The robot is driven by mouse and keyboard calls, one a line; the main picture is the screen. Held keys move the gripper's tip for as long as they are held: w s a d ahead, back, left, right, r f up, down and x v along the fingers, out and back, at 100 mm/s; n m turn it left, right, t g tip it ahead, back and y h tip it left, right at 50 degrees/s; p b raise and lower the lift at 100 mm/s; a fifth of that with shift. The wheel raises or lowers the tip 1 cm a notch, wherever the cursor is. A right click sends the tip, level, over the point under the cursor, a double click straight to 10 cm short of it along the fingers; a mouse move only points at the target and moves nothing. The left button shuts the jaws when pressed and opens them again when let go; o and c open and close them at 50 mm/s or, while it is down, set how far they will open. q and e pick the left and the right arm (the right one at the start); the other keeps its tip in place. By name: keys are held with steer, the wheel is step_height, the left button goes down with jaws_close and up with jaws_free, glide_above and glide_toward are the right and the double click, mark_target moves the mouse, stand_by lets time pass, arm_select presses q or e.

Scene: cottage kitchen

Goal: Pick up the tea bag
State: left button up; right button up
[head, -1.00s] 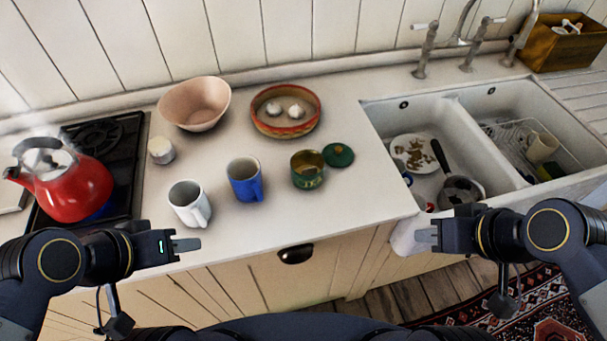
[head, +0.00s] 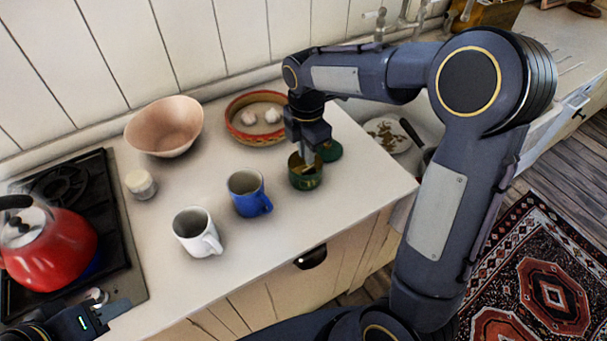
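No tea bag can be made out; the inside of the tin is mostly hidden by the gripper. My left gripper (head: 112,309) is at the lower left, by the front corner of the stove, and its finger opening cannot be made out.
A blue mug (head: 246,197) and a white mug (head: 193,236) stand left of the tin. Behind are a red-rimmed dish (head: 236,131) with garlic and a pink bowl (head: 165,127). A red kettle (head: 50,252) sits on the stove. My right arm covers much of the sink.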

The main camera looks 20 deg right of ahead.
step_height(320, 180, down, 6)
steer(key=shift+s+r+p, duration=0.1)
steer(key=shift+r+p, duration=0.15)
steer(key=shift+p, duration=0.25)
steer(key=shift+c, duration=0.2)
steer(key=shift+c, duration=1)
steer(key=shift+r, duration=0.1)
step_height(320, 180, up, 10)
steer(key=shift+b, duration=0.45)
